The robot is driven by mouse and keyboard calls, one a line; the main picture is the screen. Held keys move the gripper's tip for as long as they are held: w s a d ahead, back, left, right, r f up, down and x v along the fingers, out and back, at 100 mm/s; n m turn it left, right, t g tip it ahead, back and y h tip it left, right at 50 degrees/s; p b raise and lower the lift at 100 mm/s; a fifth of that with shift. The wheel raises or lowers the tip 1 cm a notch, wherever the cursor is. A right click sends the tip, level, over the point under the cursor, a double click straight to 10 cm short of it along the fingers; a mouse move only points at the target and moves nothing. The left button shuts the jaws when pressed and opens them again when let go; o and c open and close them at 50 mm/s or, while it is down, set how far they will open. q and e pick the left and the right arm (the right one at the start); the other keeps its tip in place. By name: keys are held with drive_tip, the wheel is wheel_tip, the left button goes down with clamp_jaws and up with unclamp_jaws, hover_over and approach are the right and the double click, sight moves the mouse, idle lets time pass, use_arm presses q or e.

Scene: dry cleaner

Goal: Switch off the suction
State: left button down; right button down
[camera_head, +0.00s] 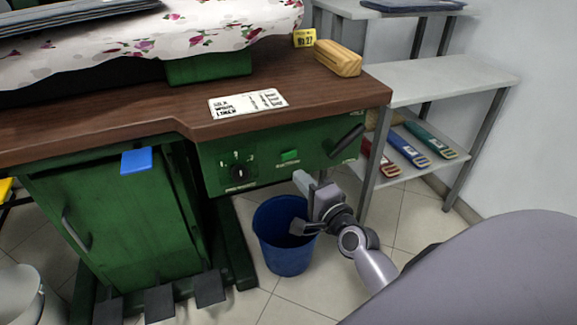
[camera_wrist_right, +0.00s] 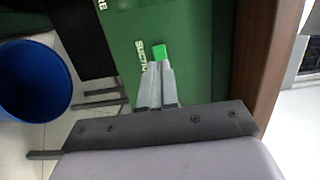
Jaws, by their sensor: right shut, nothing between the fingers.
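The green ironing-table panel (camera_head: 215,165) carries a small bright green rocker switch (camera_head: 290,155). The same switch shows in the right wrist view (camera_wrist_right: 160,52), beside white lettering (camera_wrist_right: 141,54) that reads as the start of "SUCTION". My right gripper (camera_head: 299,178) is below and slightly right of the switch in the head view. In the wrist view the right gripper (camera_wrist_right: 157,68) has its fingers together, empty, with the tips just short of the switch. I cannot tell whether they touch it. My left gripper is not in view.
A black dial (camera_head: 238,172) sits left of the switch and a dark lever (camera_head: 347,140) right of it. A blue bin (camera_head: 284,240) stands on the floor below the panel. Black pedals (camera_head: 160,303) are at lower left. Grey shelves (camera_head: 440,85) stand at right.

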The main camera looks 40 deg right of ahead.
sight(279, 154)
drive_tip(key=w, duration=0.2)
drive_tip(key=w+b, duration=0.1)
drive_tip(key=w, duration=0.2)
drive_tip(key=shift+w+d, duration=0.2)
drive_tip(key=shift+w, duration=0.1)
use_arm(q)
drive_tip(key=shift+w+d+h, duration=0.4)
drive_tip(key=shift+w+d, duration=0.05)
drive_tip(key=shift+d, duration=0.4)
use_arm(e)
drive_tip(key=shift+w, duration=0.55)
drive_tip(key=shift+w+r, duration=0.1)
drive_tip(key=shift+w, duration=0.2)
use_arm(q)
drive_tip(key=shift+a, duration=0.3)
use_arm(e)
drive_tip(key=shift+s, duration=0.1)
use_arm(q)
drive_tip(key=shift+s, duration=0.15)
